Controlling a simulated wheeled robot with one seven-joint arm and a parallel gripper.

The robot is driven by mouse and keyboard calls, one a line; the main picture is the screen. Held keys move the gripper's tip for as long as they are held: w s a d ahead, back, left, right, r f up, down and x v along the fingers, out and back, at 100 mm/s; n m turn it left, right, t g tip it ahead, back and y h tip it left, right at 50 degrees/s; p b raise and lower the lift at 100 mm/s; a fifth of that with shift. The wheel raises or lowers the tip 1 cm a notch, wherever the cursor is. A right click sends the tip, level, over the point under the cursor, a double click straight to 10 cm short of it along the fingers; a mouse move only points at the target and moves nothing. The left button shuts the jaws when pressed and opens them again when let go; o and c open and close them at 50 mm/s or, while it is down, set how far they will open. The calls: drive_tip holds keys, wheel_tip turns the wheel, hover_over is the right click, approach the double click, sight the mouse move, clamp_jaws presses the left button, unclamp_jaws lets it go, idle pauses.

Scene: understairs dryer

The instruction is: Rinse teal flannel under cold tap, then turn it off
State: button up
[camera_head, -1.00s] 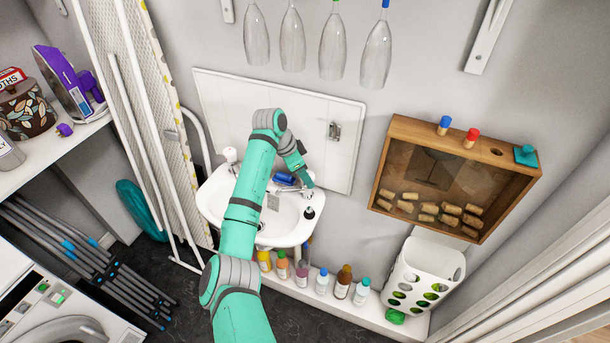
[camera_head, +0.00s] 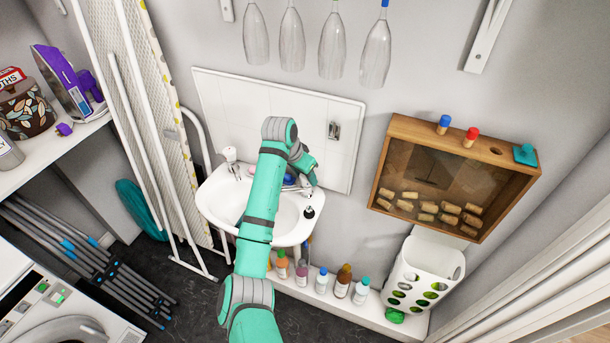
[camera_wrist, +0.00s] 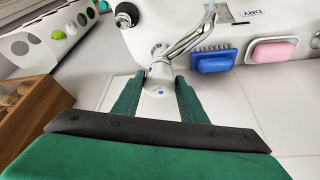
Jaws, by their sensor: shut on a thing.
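The cold tap (camera_wrist: 159,92), white and chrome with a blue dot on its head, stands at the back right of the white basin (camera_head: 222,202). My gripper (camera_wrist: 161,77) has its green fingers shut on the head of this tap, one finger on each side. In the head view my gripper (camera_head: 304,182) is largely hidden behind my wrist. The tap's chrome spout (camera_wrist: 190,38) reaches over the basin. No teal flannel can be made out; part of the basin is hidden by my arm.
A blue brush (camera_wrist: 213,61) and a pink soap (camera_wrist: 272,51) lie beside the tap on the basin's back edge. Another tap (camera_head: 232,166) stands at the left. A black-topped object (camera_head: 309,211) sits on the right rim. A wooden box (camera_head: 452,145) hangs at the right.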

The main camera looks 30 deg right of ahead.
drive_tip(key=shift+d+r+n, duration=0.1)
drive_tip(key=shift+r+n, duration=0.05)
drive_tip(key=shift+n, duration=0.25)
drive_tip(key=o, duration=1)
drive_tip(key=v, duration=1)
drive_tip(key=shift+s+r, duration=0.15)
drive_tip(key=shift+r, duration=0.15)
